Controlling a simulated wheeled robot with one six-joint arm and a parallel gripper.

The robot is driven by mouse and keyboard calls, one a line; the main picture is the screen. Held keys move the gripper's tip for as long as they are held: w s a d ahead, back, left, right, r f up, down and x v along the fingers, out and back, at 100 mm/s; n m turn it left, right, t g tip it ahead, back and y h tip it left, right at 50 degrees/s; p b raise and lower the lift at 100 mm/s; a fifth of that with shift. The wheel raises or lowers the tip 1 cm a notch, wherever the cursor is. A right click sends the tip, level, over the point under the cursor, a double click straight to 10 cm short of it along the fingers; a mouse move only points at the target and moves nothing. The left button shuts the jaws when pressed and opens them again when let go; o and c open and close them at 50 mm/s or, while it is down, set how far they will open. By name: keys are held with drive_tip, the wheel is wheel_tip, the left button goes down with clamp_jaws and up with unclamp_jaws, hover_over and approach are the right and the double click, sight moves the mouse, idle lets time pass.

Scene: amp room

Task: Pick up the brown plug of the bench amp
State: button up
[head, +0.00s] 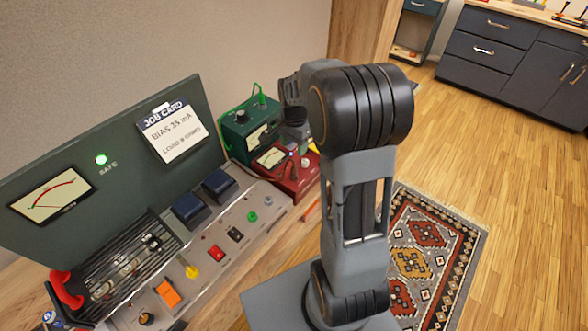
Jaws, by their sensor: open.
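The bench amp (262,228) stands at the left, with a dark green back panel and a sloped grey front deck. A dark knob with a tan base (146,319) is at the lower edge. I cannot tell which piece, if any, is the brown plug. My gripper (296,133) is above and beyond the amp's right end, near the small boxes, open, largely hidden by my arm.
A green meter box (240,130) and a red meter box (283,172) stand beyond the amp. A job card (172,133) is on the back panel. A red handle (66,290) is at lower left. A rug (440,245) and dark cabinets (505,60) are to the right.

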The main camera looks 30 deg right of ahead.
sight(294, 165)
wheel_tip(294, 165, down, 12)
drive_tip(key=shift+f+p, duration=0.25)
drive_tip(key=shift+p, duration=0.75)
drive_tip(key=shift+c, duration=0.2)
clamp_jaws()
drive_tip(key=shift+r, duration=0.15)
